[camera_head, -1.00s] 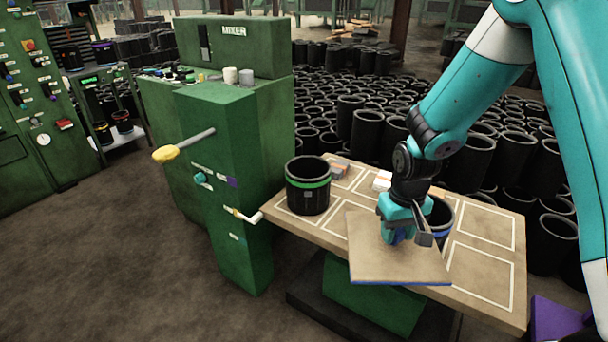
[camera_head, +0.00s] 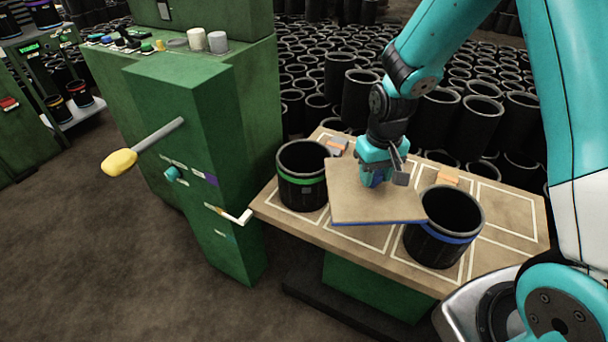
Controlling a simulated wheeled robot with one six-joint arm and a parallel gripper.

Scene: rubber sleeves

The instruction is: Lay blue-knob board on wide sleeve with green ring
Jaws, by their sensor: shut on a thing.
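My gripper (camera_head: 376,180) is shut on the blue knob of a flat tan board (camera_head: 350,205) with a blue edge. The knob is mostly hidden by my gripper. The board hangs nearly level, a little tilted, above the table between two black sleeves. The wide sleeve with the green ring (camera_head: 302,181) stands upright and open-topped at the left. The board's left edge overlaps its right side in the view; I cannot tell whether they touch.
A black sleeve with a blue ring (camera_head: 444,228) stands right of the board. The tan table (camera_head: 297,232) has white outlined areas and small blocks (camera_head: 336,147) at the back. A green mixer cabinet (camera_head: 190,130) with a yellow-ended lever (camera_head: 120,162) stands left.

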